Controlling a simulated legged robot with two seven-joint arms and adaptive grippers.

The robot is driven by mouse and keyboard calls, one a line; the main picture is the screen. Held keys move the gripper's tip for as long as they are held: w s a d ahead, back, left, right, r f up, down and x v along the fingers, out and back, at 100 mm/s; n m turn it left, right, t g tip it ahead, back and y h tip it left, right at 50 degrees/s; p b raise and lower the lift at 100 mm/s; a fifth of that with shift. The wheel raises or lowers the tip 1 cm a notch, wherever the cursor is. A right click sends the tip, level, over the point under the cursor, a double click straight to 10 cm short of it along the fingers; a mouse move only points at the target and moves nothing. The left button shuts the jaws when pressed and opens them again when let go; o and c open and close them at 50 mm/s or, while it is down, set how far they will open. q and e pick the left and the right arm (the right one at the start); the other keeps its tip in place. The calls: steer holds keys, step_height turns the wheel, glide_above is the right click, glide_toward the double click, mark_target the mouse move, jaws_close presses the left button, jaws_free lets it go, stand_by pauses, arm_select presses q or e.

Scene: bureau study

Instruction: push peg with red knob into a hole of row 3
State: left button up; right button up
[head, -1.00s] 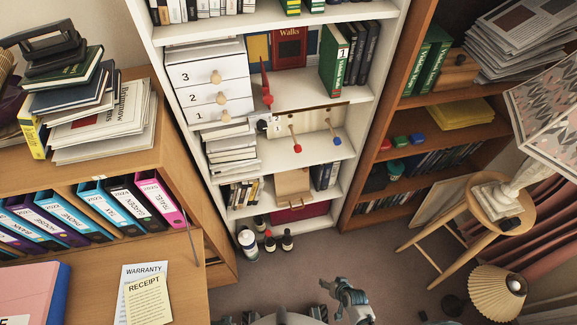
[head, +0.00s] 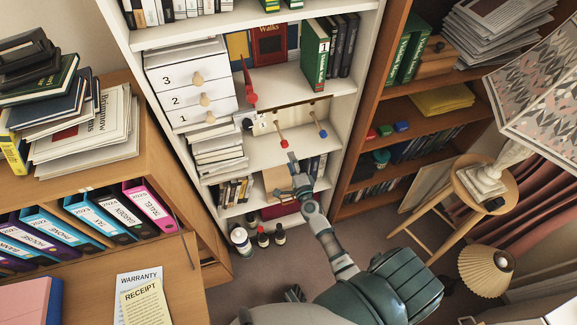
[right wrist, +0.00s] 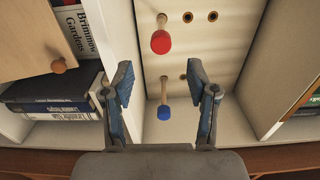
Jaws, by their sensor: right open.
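The peg with the red knob (head: 284,143) sticks out of a pale board (head: 288,116) at the back of a white shelf. In the right wrist view its red knob (right wrist: 161,42) faces me, with the peg's wooden end at the board. A blue-knobbed peg (head: 323,134) is beside it and also shows in the right wrist view (right wrist: 166,112). Several dark-rimmed holes (right wrist: 187,17) are in the board. My right gripper (right wrist: 160,82) is open and empty, its fingers apart in front of the board, not touching either knob. My left gripper is not in view.
The white bookcase side (right wrist: 277,60) bounds the space at right in the wrist view. A wooden panel with a round knob (right wrist: 58,66) and books (right wrist: 50,95) are close at left. Numbered drawers (head: 190,85) and stacked papers (head: 218,150) are left of the board.

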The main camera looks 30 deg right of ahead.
mark_target(286, 147)
steer(key=b+x, duration=0.1)
steer(key=x, duration=0.6)
steer(key=shift+w+f, duration=0.1)
steer(key=shift+w, duration=0.2)
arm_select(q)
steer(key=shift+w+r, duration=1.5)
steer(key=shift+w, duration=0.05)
arm_select(e)
steer(key=shift+x, duration=0.8)
steer(key=shift+c, duration=0.2)
jaws_close()
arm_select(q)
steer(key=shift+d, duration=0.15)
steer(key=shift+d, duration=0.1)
arm_select(e)
steer(key=shift+s, duration=0.1)
